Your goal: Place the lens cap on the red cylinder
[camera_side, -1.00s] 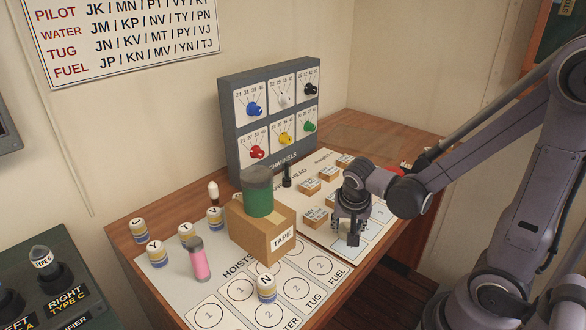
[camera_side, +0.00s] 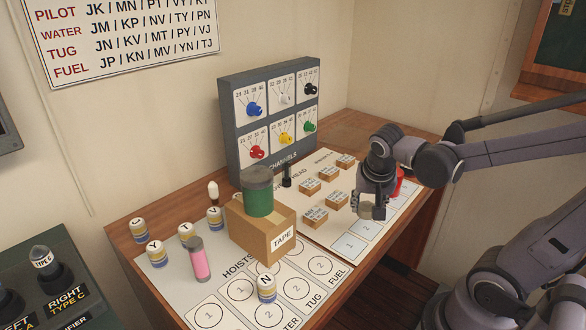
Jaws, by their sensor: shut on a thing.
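A red cylinder (camera_side: 399,180) shows in part at the right of the board, behind my gripper; my gripper and wrist hide much of it. My gripper (camera_side: 371,209) is in front and slightly left of it, pointing down over the right part of the board. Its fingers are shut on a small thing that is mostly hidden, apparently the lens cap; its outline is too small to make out. No separate lens cap can be recognised elsewhere. I cannot tell the exact gap between gripper and cylinder.
Several small labelled wooden blocks (camera_side: 337,199) lie left of my gripper. A cardboard tape box (camera_side: 272,242) bears a green cylinder (camera_side: 258,192). A dial panel (camera_side: 229,118) stands behind. Lettered pegs and a pink cylinder (camera_side: 199,262) stand at left.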

